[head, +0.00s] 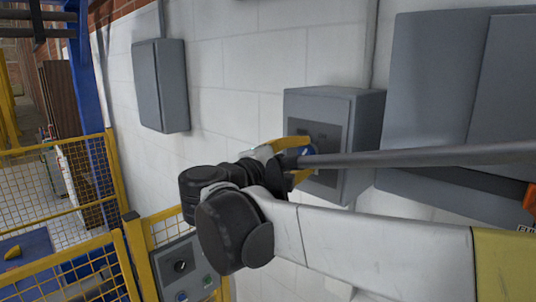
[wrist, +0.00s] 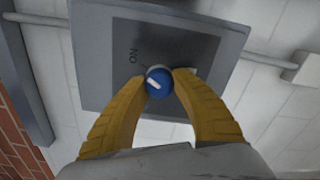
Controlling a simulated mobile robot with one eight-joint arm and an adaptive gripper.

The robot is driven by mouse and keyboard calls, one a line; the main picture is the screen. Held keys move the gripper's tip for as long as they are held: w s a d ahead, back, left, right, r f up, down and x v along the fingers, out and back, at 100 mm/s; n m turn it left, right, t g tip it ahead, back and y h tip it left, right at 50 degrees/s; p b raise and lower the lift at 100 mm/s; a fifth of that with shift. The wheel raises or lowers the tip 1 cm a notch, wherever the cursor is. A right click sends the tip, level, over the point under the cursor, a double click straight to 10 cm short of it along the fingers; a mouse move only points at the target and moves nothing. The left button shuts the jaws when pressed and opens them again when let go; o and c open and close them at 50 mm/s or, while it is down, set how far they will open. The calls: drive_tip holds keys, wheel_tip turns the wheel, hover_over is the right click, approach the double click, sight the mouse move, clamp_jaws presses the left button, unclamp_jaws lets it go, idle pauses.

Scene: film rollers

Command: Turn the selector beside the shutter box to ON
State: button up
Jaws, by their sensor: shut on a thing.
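The selector is a round blue knob with a white pointer line (wrist: 155,84), set on the dark face plate (wrist: 190,45) of a grey wall box (head: 362,130). In the wrist view the plate appears turned over, with an ON label (wrist: 133,55) up and left of the knob. The pointer slants toward the upper left, roughly to the label's side. My gripper (wrist: 163,76) has its yellow fingertips closed on the knob from both sides. In the head view my gripper (head: 302,160) is at the box front, and my arm hides part of the plate and knob.
A large grey cabinet (head: 430,90) is on the wall to the right, close behind my arm. A smaller grey box (head: 160,85) hangs at left. Yellow mesh fencing (head: 60,185) and a grey control panel (head: 185,268) stand at lower left. A conduit (wrist: 270,55) runs from the box.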

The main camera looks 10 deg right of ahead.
drive_tip(key=o, duration=1.2)
drive_tip(key=v, duration=1.2)
